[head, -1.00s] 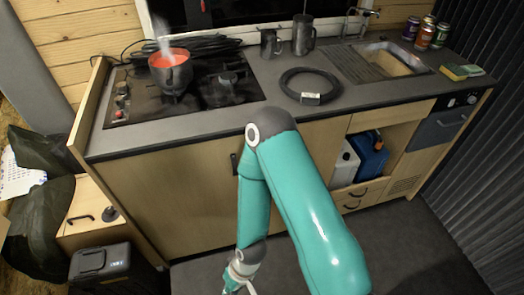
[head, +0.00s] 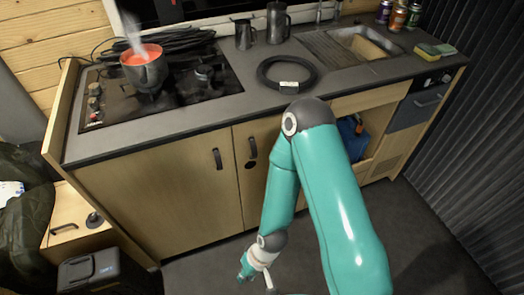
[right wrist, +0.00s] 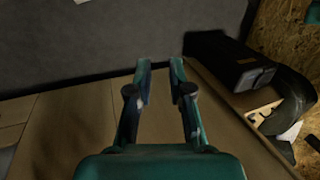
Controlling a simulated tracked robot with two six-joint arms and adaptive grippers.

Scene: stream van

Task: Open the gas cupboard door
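The kitchen unit's front has a wide left door (head: 150,195) with a dark upright handle (head: 217,158) near its right edge. Beside it is a narrower door (head: 256,185) with its own dark handle (head: 252,147) and a small round black fitting below it. Both doors look shut; no label shows which is the gas cupboard. My right gripper (head: 256,281) is low in front of the unit, below the handles and apart from them. In the right wrist view its fingers (right wrist: 160,68) are apart with nothing between them. My left gripper is not in view.
A steaming pot (head: 145,72) stands on the hob (head: 190,92). A coiled black hose (head: 287,75) lies on the worktop. A black case (head: 100,272) and a low wooden box (head: 75,220) stand at the left. Dark floor (head: 410,235) is clear at the right.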

